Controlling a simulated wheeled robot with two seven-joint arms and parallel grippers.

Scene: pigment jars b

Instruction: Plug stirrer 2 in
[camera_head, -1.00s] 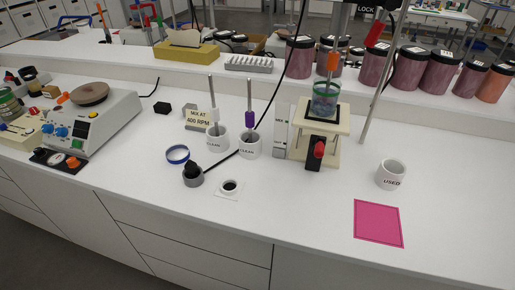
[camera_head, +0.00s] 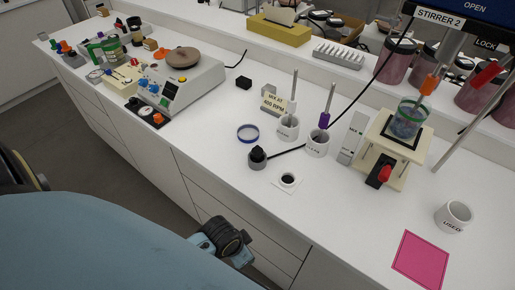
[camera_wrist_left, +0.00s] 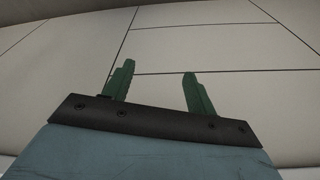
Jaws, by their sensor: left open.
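A black plug (camera_head: 257,154) stands upright in a round grey holder (camera_head: 258,164) on the white bench. My left arm comes in low from the left, in front of the bench. In the left wrist view my left gripper (camera_wrist_left: 157,76) is open and empty, facing the pale drawer fronts. My right gripper is not in view.
Two white cups (camera_head: 317,145) with upright rods stand behind the socket; a blue-rimmed ring (camera_head: 248,133) lies behind the holder. A hotplate (camera_head: 175,85) is left. A jack stand with a beaker (camera_head: 408,122), a USED cup (camera_head: 455,216) and a pink mat (camera_head: 420,258) are right.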

